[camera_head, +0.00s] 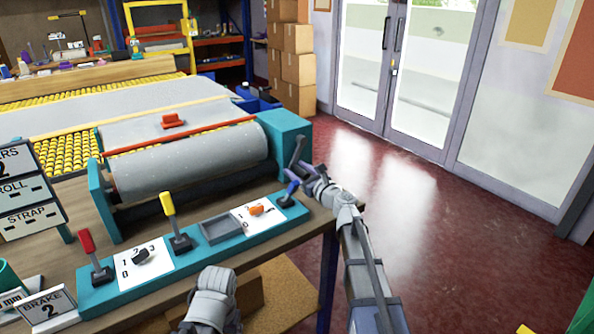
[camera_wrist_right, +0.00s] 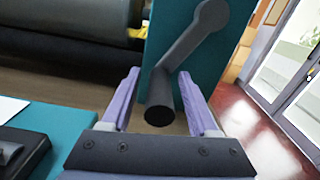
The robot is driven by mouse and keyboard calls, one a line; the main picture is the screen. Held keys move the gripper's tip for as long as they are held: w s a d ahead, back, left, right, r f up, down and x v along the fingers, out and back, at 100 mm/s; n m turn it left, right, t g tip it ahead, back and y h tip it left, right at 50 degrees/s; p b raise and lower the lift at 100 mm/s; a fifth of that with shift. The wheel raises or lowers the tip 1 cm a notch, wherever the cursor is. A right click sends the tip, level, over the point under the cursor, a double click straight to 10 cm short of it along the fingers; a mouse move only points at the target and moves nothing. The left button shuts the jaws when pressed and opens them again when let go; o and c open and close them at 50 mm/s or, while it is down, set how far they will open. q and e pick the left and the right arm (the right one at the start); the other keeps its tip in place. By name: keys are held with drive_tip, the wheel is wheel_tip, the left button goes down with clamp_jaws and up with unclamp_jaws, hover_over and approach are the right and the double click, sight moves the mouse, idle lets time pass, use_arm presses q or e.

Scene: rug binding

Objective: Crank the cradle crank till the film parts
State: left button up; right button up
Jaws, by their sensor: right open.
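The cradle crank (camera_head: 297,150) is a dark grey arm on the teal end block (camera_head: 285,130) at the right end of the cradle. In the right wrist view the crank arm (camera_wrist_right: 190,48) slants down to a round handle (camera_wrist_right: 160,108). My right gripper (camera_head: 303,172) is open, its purple fingers on either side of the handle; I cannot tell whether they touch it. A grey roll (camera_head: 190,160) lies in the cradle, with a grey sheet behind it; I see no clear parting of film. My left gripper's fingers do not show; a grey arm part (camera_head: 212,295) is at the bottom.
Signs stand at the left.

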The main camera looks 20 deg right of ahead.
drive_tip(key=shift+w, duration=0.1)
drive_tip(key=shift+a, duration=0.1)
clamp_jaws()
idle(0.3)
idle(1.0)
